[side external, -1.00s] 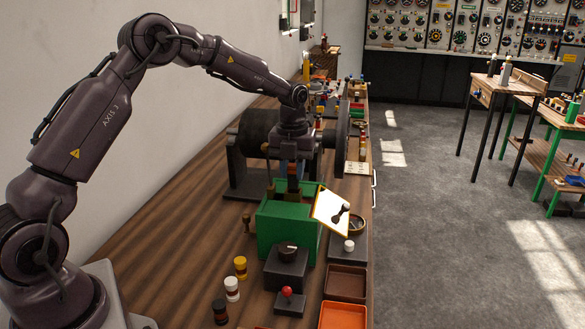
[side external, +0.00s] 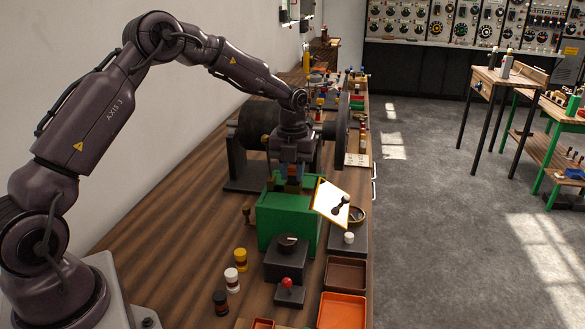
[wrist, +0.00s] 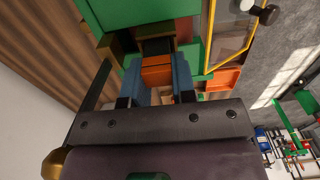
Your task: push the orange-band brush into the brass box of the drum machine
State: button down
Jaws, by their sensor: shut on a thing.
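My gripper (side external: 291,182) is over the green housing (side external: 286,226) in the side external view, pointing down. In the wrist view its two blue fingers (wrist: 158,80) are shut on the orange-band brush (wrist: 157,74), whose orange face shows between them. A dark slot-like area (wrist: 157,46) lies just beyond the brush, with an olive-brown brass-looking wall (wrist: 124,45) beside it. I cannot tell whether the brush end is inside the brass box or only above it. The dark drum (side external: 256,124) stands behind the housing.
A tilted yellow-framed plate (side external: 328,200) juts from the housing's right side. A black knob box (side external: 286,260) and a red-knobbed switch (side external: 288,284) stand in front. Yellow-, white- and black-topped pieces stand at left. An orange tray (side external: 343,310) lies at the front edge.

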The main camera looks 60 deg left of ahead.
aim_at(292, 169)
jog(key=shift+f, duration=0.45)
jog(key=c, duration=0.9)
grip_release()
jog(key=shift+o, duration=0.2)
jog(key=shift+r, duration=0.1)
notch_tip(292, 169, up, 13)
